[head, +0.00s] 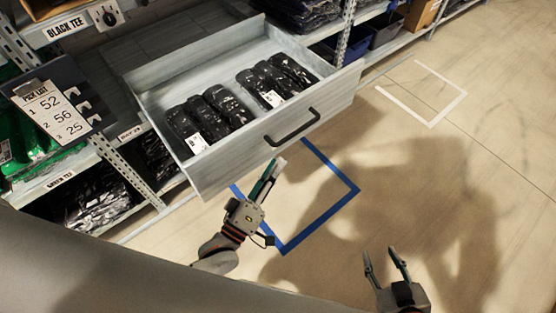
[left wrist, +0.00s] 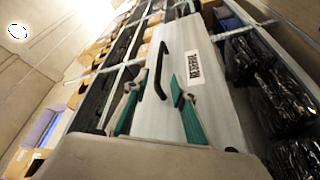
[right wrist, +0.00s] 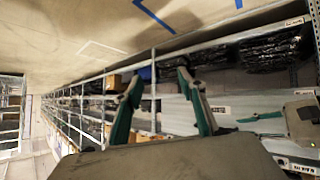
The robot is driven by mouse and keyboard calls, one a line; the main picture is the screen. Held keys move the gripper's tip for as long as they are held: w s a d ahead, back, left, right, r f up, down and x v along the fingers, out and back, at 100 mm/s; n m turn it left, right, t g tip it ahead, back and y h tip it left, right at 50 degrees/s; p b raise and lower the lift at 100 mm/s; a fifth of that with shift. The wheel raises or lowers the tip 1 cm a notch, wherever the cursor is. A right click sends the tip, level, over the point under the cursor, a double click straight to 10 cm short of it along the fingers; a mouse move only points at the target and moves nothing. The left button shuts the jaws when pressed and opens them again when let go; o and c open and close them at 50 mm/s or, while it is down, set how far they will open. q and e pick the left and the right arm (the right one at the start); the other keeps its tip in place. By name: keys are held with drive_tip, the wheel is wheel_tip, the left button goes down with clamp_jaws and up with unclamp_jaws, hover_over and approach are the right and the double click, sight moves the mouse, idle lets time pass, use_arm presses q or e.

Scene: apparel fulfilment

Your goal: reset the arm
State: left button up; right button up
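My left gripper (head: 273,168) is below and in front of the open drawer (head: 240,180). Its two green-sided fingers are apart in the left wrist view (left wrist: 156,88), with nothing between them. The drawer's dark handle (head: 292,127) lies beyond the fingertips, apart from them in the head view; it also shows in the left wrist view (left wrist: 160,70). My right gripper (head: 382,254) is low in the head view, over the floor, with fingers spread and empty. The right wrist view shows its open fingers (right wrist: 160,85) against the shelving.
The drawer holds two groups of black packaged items (head: 210,115). Shelving with black bagged goods (head: 95,195) stands left and behind. A pick list (head: 50,108) hangs at the left. A blue floor outline (head: 320,215) lies under the drawer.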

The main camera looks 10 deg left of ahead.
drive_tip(key=shift+r, duration=0.1)
idle(0.4)
use_arm(q)
drive_tip(key=s+a+f+m+g+y+p, duration=0.3)
drive_tip(key=s+a+f+m+g+p, duration=0.2)
drive_tip(key=s+a+m+g+p, duration=0.4)
drive_tip(key=s+a+m, duration=0.1)
drive_tip(key=s+m, duration=0.2)
drive_tip(key=s, duration=0.2)
drive_tip(key=shift+s+f+y, duration=0.2)
drive_tip(key=shift+s+y, duration=0.15)
drive_tip(key=shift+y, duration=0.05)
use_arm(e)
drive_tip(key=shift+m, duration=0.4)
drive_tip(key=r, duration=0.3)
drive_tip(key=s+a+r, duration=0.1)
drive_tip(key=r, duration=0.1)
